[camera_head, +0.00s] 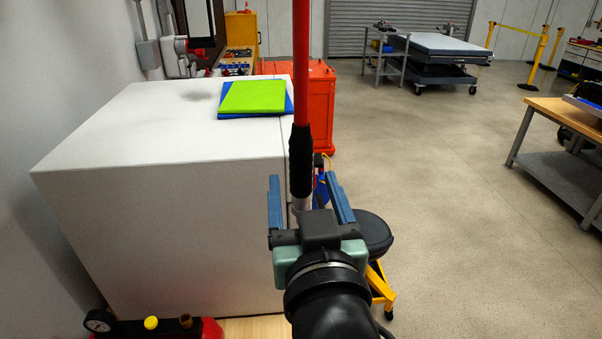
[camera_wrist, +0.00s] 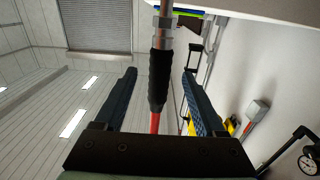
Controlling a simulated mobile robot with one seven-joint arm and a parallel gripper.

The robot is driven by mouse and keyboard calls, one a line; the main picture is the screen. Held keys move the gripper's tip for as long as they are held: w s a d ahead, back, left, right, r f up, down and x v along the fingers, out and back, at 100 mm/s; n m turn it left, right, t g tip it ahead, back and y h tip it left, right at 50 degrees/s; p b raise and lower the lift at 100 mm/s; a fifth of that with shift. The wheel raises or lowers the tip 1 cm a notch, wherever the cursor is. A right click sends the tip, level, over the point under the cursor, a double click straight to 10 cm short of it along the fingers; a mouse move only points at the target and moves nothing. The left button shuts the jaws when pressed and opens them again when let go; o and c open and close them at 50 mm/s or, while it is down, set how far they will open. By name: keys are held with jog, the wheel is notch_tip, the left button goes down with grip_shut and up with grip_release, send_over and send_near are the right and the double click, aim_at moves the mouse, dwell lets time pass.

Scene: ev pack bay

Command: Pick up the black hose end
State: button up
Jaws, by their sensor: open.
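The black hose end (camera_head: 301,162) is a ribbed black sleeve on a red hose (camera_head: 301,60) that hangs straight down from above. A silver metal fitting (camera_wrist: 163,37) sticks out beyond the sleeve. My gripper (camera_head: 303,178) is open, with its two blue fingers to either side of the hose in the picture. In the wrist view, the black sleeve (camera_wrist: 160,80) shows between the spread fingers, with visible gaps on both sides. The lower end of the fitting is partly hidden behind my gripper in the head view.
A large white box (camera_head: 150,150) stands at left, with green (camera_head: 252,97) and blue pads on top. An orange cabinet (camera_head: 320,105) is behind the hose. A black-topped stool (camera_head: 375,235) stands close at right. A red tank with a gauge (camera_head: 100,320) is at lower left. Open floor lies right.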

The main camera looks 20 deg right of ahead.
aim_at(302, 178)
jog(key=shift+p+x, duration=0.65)
jog(key=shift+x, duration=1.3)
jog(key=shift+c, duration=0.4)
jog(key=shift+s+r, duration=0.1)
grip_shut()
